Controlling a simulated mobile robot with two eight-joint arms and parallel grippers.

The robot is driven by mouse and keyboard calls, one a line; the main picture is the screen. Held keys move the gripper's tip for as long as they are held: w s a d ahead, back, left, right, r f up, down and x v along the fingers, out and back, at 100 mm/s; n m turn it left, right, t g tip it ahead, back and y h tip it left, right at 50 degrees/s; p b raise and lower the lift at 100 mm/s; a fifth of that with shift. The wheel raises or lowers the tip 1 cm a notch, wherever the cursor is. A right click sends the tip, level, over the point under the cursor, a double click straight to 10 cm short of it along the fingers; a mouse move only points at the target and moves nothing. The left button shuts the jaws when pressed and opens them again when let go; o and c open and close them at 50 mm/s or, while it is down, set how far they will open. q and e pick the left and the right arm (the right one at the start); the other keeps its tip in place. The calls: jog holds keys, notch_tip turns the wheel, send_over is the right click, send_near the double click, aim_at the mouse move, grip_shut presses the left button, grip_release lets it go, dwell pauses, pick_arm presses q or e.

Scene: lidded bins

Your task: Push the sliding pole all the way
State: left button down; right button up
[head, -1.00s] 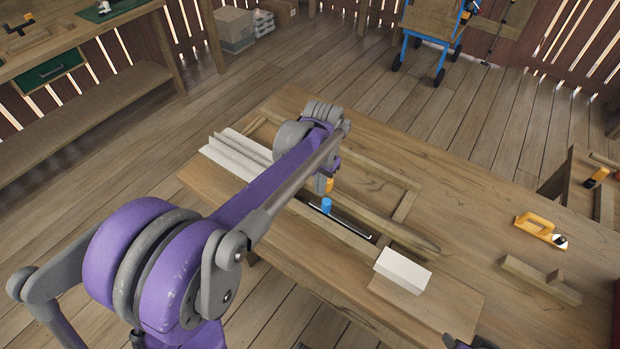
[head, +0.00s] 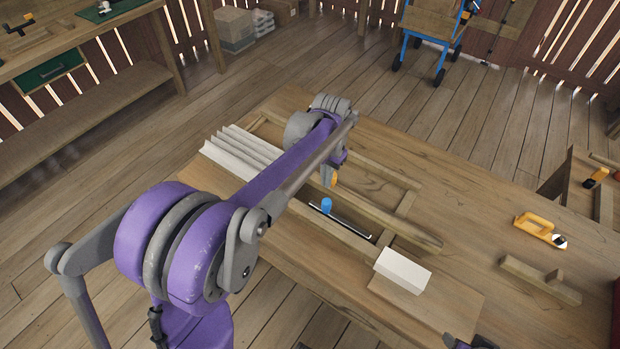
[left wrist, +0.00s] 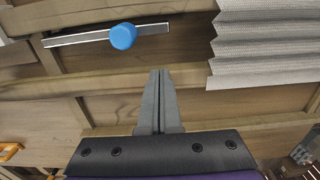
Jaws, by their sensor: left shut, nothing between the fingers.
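The sliding pole looks to be a blue knob (head: 326,205) on a thin metal bar (head: 348,222), set in a wooden frame on the table. The left wrist view shows the same blue knob (left wrist: 123,37) and bar (left wrist: 75,39), at the upper left. My left gripper (left wrist: 160,71) is shut and empty. In that view its tips lie below and right of the knob, apart from it, over a wooden rail.
A white block (head: 402,270) sits at the frame's right end. A yellow-handled tool (head: 540,230) and a wooden piece (head: 540,280) lie on the right of the table (head: 470,210). The table's middle right is mostly clear.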

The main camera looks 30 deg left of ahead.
pick_arm(q)
jog(key=shift+w+d+p, duration=0.15)
jog(key=shift+w+p, duration=0.05)
jog(key=shift+w, duration=1.4)
jog(key=shift+w+d+p, duration=0.15)
jog(key=shift+w+p, duration=0.05)
jog(key=shift+w, duration=1.35)
pick_arm(e)
jog(key=shift+w+r, duration=0.1)
jog(key=shift+r, duration=0.4)
pick_arm(q)
jog(key=shift+w+d+p, duration=0.2)
jog(key=shift+w+p, duration=0.55)
jog(key=shift+w, duration=2.1)
pick_arm(e)
jog(key=shift+w+r, duration=0.2)
jog(key=shift+r, duration=0.7)
pick_arm(q)
jog(key=shift+s, duration=0.1)
pick_arm(e)
jog(key=shift+f, duration=0.1)
pick_arm(q)
jog(key=shift+s, duration=0.7)
notch_tip(320, 180, up, 7)
jog(key=p, duration=0.3)
pick_arm(e)
jog(key=r, duration=0.2)
jog(key=w+r, duration=0.1)
jog(key=r, duration=0.1)
jog(key=shift+w, duration=0.2)
